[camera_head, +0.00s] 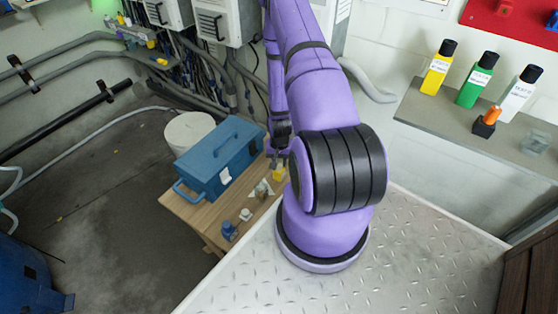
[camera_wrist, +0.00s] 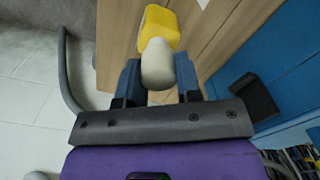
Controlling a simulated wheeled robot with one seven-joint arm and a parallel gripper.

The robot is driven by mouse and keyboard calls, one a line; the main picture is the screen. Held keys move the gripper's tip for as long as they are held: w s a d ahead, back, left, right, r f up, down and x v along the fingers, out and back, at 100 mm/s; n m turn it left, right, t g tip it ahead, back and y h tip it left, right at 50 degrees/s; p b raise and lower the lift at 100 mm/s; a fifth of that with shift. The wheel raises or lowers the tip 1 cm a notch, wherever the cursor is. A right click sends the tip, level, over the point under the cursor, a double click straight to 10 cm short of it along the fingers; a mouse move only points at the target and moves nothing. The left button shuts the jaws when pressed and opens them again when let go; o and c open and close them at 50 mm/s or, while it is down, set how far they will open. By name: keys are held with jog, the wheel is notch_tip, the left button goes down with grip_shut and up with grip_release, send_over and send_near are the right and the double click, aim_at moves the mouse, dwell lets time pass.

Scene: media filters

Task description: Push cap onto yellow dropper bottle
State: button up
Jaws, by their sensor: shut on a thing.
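In the wrist view, my gripper (camera_wrist: 157,78) is shut on a rounded off-white cap (camera_wrist: 157,60), which sits between the two blue-grey fingers. The yellow dropper bottle (camera_wrist: 160,22) is directly beyond the cap, and the cap overlaps its near part in the picture. I cannot tell whether the cap only touches the bottle or is seated on it. In the head view, the yellow bottle (camera_head: 278,173) stands on the wooden table near its right side. My dark gripper (camera_head: 277,157) is just above it, and the cap cannot be made out there.
A blue toolbox (camera_head: 217,160) fills much of the wooden table (camera_head: 190,212), left of the bottle. A small blue bottle (camera_head: 229,231) and a small whitish item (camera_head: 245,214) stand near the front edge. A shelf (camera_head: 430,118) with labelled bottles is at the right.

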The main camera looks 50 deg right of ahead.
jog(key=shift+f, duration=1)
jog(key=o, duration=1)
jog(key=shift+r, duration=0.1)
jog(key=shift+r, duration=2.9)
